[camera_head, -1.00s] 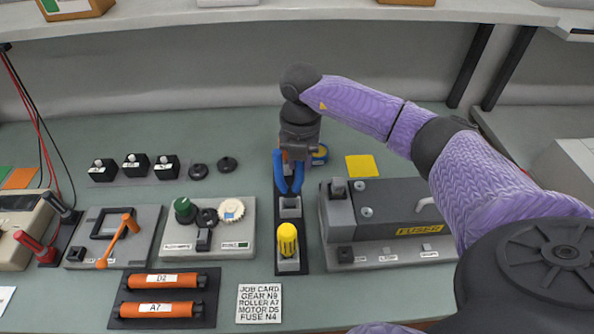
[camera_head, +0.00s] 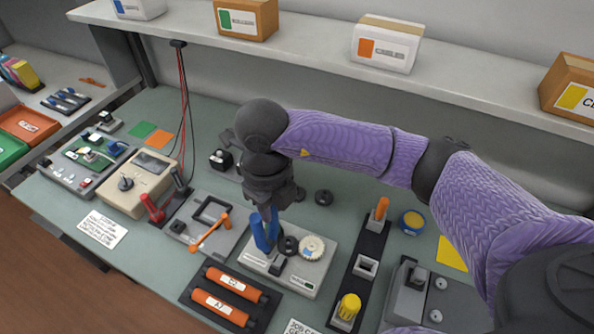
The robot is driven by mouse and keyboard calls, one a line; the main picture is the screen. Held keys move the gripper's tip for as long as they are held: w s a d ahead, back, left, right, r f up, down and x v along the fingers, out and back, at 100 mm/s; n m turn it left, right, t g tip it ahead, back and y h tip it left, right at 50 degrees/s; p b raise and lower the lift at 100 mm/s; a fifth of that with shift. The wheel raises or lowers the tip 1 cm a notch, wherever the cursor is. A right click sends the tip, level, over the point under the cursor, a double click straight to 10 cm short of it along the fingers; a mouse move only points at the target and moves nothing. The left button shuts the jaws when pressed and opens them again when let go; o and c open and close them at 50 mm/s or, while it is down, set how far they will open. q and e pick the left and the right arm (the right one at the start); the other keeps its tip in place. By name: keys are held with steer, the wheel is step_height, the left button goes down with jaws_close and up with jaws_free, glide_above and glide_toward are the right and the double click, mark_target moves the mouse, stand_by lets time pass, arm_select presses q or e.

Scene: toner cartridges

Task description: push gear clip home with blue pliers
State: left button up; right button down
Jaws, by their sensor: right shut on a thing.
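My right gripper (camera_head: 268,197) is shut on the blue pliers (camera_head: 264,232), which point down over the left part of the light gear plate (camera_head: 297,284). I cannot tell whether their tips touch anything. Black gears (camera_head: 288,246) sit just right of the pliers, and a cream gear (camera_head: 312,247) is further right. The green knob is hidden behind the pliers and gripper. The gear clip cannot be made out. My left gripper is not in view.
The black tool rack (camera_head: 361,287) has an empty middle socket (camera_head: 367,265), an orange handle (camera_head: 380,208) behind and a yellow one (camera_head: 348,307) in front. Orange rollers (camera_head: 236,285) lie in front of the plate. A frame with an orange lever (camera_head: 208,232) stands to the left.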

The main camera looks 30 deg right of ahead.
mark_target(271, 228)
steer(key=shift+a+n, duration=0.35)
steer(key=shift+n, duration=0.05)
steer(key=shift+s+f+b, duration=0.15)
steer(key=shift+f+b, duration=0.3)
steer(key=shift+f, duration=0.05)
step_height(271, 228, down, 8)
steer(key=b, duration=0.6)
steer(key=shift+r, duration=0.2)
steer(key=shift+f, duration=0.2)
